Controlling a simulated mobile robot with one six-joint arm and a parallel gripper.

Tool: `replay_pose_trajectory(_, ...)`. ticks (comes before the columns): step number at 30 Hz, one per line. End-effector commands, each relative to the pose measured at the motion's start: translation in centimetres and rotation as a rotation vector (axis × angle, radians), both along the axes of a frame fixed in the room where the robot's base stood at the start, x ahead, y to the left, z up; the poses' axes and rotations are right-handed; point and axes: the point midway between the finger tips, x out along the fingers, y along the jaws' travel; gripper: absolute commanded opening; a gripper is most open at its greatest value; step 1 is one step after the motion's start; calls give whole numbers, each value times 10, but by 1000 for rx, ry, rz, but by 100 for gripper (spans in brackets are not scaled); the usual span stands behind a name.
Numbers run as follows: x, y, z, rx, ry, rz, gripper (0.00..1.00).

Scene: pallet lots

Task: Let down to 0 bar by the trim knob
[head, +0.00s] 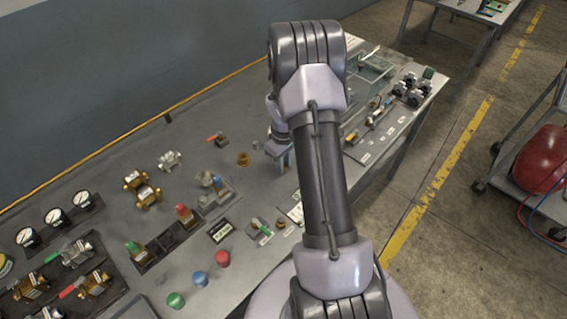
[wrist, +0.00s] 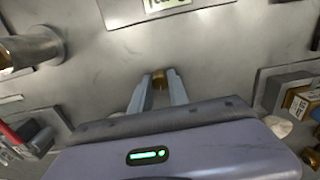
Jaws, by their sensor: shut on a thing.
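A red tank (head: 542,158) sits on a cart at right. The wrist view shows a metal cylinder (wrist: 32,47) at left.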

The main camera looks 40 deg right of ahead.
Motion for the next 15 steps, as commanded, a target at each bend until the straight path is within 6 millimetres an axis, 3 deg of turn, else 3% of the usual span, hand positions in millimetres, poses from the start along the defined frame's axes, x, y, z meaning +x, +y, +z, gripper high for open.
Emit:
replay_pose_trajectory(10,1,0,0,-1,-1,2,0)
replay_pose_trajectory(11,1,0,0,-1,-1,2,23)
replay_pose_trajectory(14,0,0,0,-1,-1,2,43)
replay_pose_trajectory(15,0,0,0,-1,-1,2,43)
